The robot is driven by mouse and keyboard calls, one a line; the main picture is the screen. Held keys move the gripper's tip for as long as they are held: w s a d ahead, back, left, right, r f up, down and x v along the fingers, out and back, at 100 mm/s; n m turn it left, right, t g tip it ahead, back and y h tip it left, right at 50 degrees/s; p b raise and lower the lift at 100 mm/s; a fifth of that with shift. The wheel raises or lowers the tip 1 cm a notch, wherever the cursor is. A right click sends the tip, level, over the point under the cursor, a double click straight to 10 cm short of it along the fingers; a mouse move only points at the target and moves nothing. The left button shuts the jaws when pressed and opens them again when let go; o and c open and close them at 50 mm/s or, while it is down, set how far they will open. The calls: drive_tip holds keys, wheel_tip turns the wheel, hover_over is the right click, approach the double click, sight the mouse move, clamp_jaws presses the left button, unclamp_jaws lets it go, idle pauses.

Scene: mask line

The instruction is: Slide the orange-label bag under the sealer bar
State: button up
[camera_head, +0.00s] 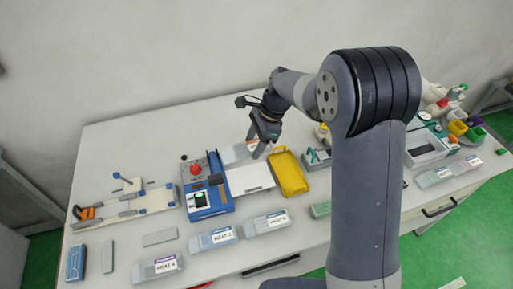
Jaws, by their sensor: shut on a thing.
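The sealer (208,202) is a blue machine with a red knob on top and a dark bar across it, left of the middle of the table. A white plate (249,179) adjoins its right side. My gripper (259,153) points down behind the plate's far edge, to the right of the sealer. A pale, see-through bag (236,153) lies at its fingers, and the gripper appears shut on it. The fingertips are small and partly hidden. I cannot make out an orange label on the bag.
Labelled pale packs (266,222) line the table's front. A board with an orange-handled tool (124,205) lies at left. My arm hides part of the right side, where small coloured bins (457,128) stand.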

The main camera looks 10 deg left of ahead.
drive_tip(key=shift+w+f, duration=0.1)
drive_tip(key=shift+w, duration=0.2)
drive_tip(key=shift+w+f, duration=0.15)
drive_tip(key=shift+f, duration=0.4)
drive_tip(key=shift+s+f+b, duration=0.3)
drive_tip(key=shift+f+b, duration=0.25)
drive_tip(key=shift+f, duration=0.2)
wheel_tip(320, 180, down, 11)
drive_tip(key=b, duration=0.6)
drive_tip(key=shift+w+r+b, duration=0.1)
drive_tip(key=shift+r+b, duration=0.05)
drive_tip(key=shift+b, duration=0.25)
drive_tip(key=shift+s+a+f, duration=0.15)
drive_tip(key=shift+s+a, duration=0.25)
drive_tip(key=shift+a, duration=0.45)
drive_tip(key=shift+s+a+f, duration=0.1)
drive_tip(key=shift+s+a, duration=0.3)
drive_tip(key=shift+a, duration=0.4)
drive_tip(key=shift+f, duration=0.15)
